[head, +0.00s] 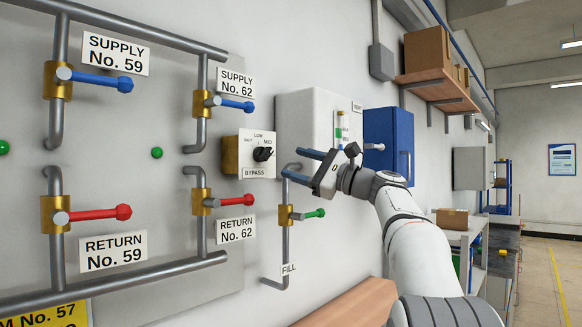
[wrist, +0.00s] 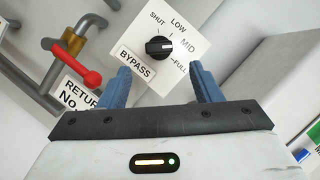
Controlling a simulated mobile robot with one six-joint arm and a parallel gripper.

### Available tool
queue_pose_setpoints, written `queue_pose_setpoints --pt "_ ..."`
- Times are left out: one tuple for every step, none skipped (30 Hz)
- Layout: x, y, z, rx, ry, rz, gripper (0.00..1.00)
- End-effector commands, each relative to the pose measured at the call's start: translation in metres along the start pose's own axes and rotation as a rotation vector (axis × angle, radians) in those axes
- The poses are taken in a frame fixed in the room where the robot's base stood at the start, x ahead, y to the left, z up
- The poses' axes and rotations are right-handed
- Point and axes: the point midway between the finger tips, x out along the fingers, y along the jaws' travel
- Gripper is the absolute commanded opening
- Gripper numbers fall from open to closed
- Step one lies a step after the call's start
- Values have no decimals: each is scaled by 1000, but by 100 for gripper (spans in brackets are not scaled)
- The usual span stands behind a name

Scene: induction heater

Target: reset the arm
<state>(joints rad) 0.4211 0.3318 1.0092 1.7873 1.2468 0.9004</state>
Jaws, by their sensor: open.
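My gripper (head: 296,164) is in front of the wall, with its two blue fingers apart and nothing between them. In the wrist view, my gripper (wrist: 160,67) faces the white bypass dial plate. The black bypass knob (wrist: 158,47) appears just beyond and between the fingertips. Its white mark points roughly toward MID. The knob also shows in the head view (head: 262,154), left of the fingertips, and the fingers look clear of it.
The red No. 62 return lever (head: 235,201), blue supply lever (head: 236,105) and green fill lever (head: 314,213) jut out nearby. A white wall box (head: 300,115) and blue cabinet (head: 388,140) stand behind my gripper. A wooden ledge (head: 350,305) lies below.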

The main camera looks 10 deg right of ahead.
Motion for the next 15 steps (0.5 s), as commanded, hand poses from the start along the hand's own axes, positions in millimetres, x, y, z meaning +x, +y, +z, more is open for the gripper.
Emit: queue_pose_setpoints --pt "0 0 0 0 0 0 58" --pt "0 0 0 1 -1 0 58" --pt "0 0 0 1 -1 1 58" --pt "1 0 0 1 -1 1 58" --pt "1 0 0 1 -1 1 58" --pt "1 0 0 1 -1 1 58" --pt "1 0 0 1 -1 1 58" --pt "1 0 0 1 -1 1 58" --pt "1 0 0 1 -1 1 58" --pt "1 0 0 1 -1 1 58" --pt "1 0 0 1 -1 1 58" --pt "1 2 0 0 2 3 58" --pt "2 4 0 -3 7 8 58" --pt "2 8 -1 -7 16 15 58" --pt "4 16 -3 -18 36 32 58"
